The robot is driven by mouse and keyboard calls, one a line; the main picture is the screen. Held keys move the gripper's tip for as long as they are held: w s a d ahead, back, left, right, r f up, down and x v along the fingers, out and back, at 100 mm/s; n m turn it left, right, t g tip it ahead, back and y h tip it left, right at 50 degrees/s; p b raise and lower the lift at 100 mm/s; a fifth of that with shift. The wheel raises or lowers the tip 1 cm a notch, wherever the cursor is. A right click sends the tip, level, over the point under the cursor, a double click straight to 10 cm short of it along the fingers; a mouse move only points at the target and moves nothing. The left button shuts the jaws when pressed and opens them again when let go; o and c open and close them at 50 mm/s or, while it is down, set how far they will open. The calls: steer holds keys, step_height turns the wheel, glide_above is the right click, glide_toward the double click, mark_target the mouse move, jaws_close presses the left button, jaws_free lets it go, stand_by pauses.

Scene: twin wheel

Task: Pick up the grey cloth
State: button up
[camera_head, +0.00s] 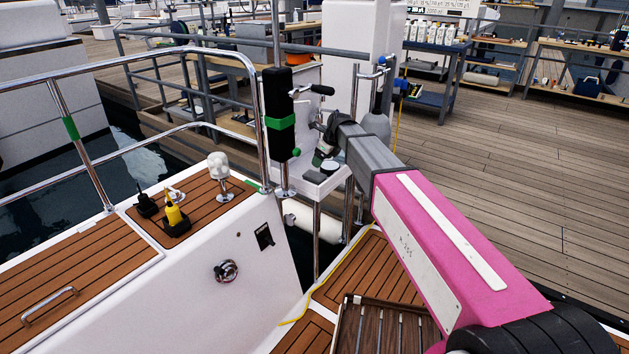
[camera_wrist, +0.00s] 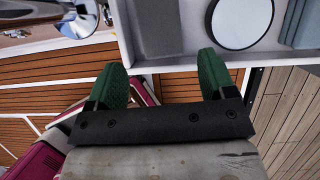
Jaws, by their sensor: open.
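A folded blue-grey piece that looks like the grey cloth (camera_wrist: 302,24) lies at the upper right of the wrist view, partly cut off by the frame edge. It lies in a pale shallow tray (camera_wrist: 195,50), beside a round white disc with a dark rim (camera_wrist: 241,20). My gripper (camera_wrist: 162,76) has its two green-padded fingers spread apart with nothing between them. The fingertips are at the tray's near edge, to the left of the cloth. In the head view my gripper (camera_head: 321,152) is over the white shelf, and I cannot make out the cloth there.
A black post with a green band (camera_head: 279,125) and a steel railing (camera_head: 262,100) stand just left of my gripper. The white shelf (camera_head: 312,186) sits on metal legs. Yellow and black handheld items (camera_head: 174,213) stand on the boat deck at left. Open decking lies at right.

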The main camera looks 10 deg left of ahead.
mark_target(315, 175)
steer(key=x, duration=1)
steer(key=shift+f, duration=0.2)
steer(key=shift+s, duration=0.1)
steer(key=c, duration=0.7)
